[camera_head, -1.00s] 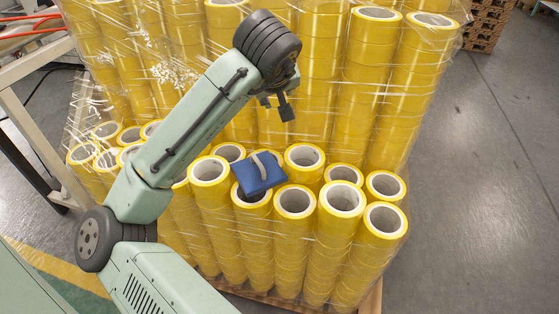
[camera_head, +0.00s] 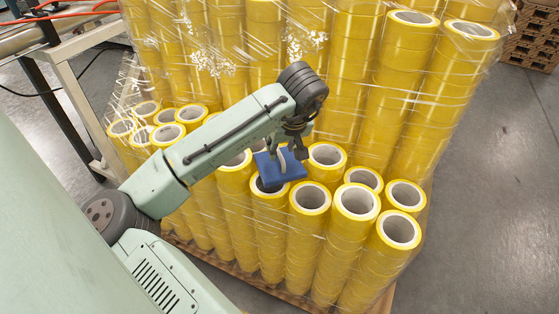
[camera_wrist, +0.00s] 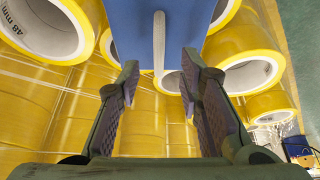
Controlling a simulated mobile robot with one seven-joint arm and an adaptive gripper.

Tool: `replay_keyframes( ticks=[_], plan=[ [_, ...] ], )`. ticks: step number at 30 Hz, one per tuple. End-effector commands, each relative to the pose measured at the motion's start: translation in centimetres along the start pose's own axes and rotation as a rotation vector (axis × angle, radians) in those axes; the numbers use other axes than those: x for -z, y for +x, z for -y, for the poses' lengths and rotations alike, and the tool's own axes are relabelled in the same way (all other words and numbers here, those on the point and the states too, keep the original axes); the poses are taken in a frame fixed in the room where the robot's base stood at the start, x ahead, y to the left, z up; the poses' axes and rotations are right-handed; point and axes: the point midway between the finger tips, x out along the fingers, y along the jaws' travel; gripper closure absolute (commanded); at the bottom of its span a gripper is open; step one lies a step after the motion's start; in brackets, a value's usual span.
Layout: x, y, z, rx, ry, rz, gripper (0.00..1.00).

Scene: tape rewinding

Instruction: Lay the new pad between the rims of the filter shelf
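The blue pad (camera_head: 268,166) lies flat on top of the yellow tape rolls and carries a pale strap-like handle (camera_head: 283,160). In the wrist view the blue pad (camera_wrist: 128,30) fills the top middle, with its pale handle (camera_wrist: 159,45) upright in the picture. My gripper (camera_head: 293,152) is right at the pad's handle, partly hiding it. In the wrist view my gripper (camera_wrist: 160,82) is open, one finger on each side of the handle, with gaps to both. I cannot make out the filter shelf in these views.
Wrapped stacks of yellow tape rolls (camera_head: 309,198) surround the pad, and taller stacks (camera_head: 405,60) rise behind it. A pale frame table (camera_head: 75,85) stands at the left. Open grey floor (camera_head: 490,190) lies to the right.

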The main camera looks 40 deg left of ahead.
Motion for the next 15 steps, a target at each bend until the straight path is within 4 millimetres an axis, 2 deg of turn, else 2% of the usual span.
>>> replay_keyframes(
  ticks=[7, 15],
  plan=[
    [0.1, 3.3, 0.0, 0.002, 0.0, 0.001, 0.67],
    [0.1, 3.9, -0.1, 0.0, 0.001, -0.001, 0.67]
  ],
)
